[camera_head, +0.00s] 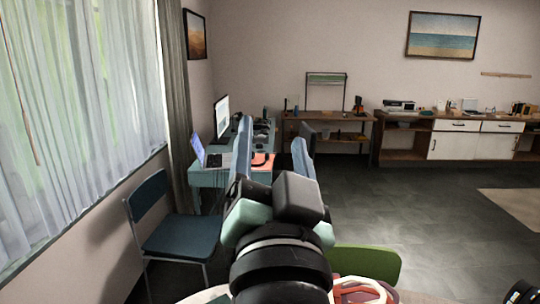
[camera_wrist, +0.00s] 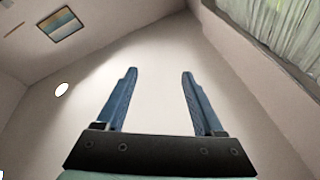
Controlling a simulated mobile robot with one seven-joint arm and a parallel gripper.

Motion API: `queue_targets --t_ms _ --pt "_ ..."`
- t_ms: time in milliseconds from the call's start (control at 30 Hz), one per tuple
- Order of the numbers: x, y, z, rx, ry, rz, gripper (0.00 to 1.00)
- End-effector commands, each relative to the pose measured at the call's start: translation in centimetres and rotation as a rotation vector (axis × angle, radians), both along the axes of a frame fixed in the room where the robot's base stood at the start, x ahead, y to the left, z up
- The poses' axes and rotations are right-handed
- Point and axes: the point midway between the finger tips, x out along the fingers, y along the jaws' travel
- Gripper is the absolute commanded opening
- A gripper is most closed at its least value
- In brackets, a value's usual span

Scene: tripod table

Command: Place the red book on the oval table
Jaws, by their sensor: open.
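My gripper (camera_wrist: 159,75) points upward with its two blue fingers apart and nothing between them. In the head view its fingers (camera_head: 272,138) rise in front of the desk, partly covered by my arm. A flat orange-red item (camera_head: 263,160) lies on the desk, seen between the fingers; it is too small to tell whether it is the red book. A pale rounded tabletop (camera_head: 203,294) shows at the bottom edge, mostly hidden by my arm. A red and white item (camera_head: 358,291) lies on it, cut off by the frame. I cannot tell whether this is the oval table.
A blue chair (camera_head: 180,236) stands at left by the curtained window. A green chair back (camera_head: 366,262) is close at the bottom. The desk (camera_head: 208,178) holds a laptop (camera_head: 197,149) and monitor. A long sideboard (camera_head: 455,144) lines the back wall. Grey floor (camera_head: 430,215) is open at right.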

Motion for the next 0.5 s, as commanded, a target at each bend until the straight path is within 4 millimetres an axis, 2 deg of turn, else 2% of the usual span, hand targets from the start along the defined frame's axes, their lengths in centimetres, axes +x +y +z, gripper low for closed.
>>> queue_targets --t_ms 33,100,200,333,500 --pt "-2.2 0.1 3.7 -0.101 -0.126 -0.053 0.70" --pt "-4.9 0.1 7.3 -0.217 -0.266 -0.131 0.70" --pt "-7.9 0.3 10.5 -0.325 -0.397 -0.221 0.70" --pt "-9.7 0.3 12.1 -0.382 -0.467 -0.280 0.70" --pt "-9.8 0.3 12.2 -0.388 -0.471 -0.285 0.70"
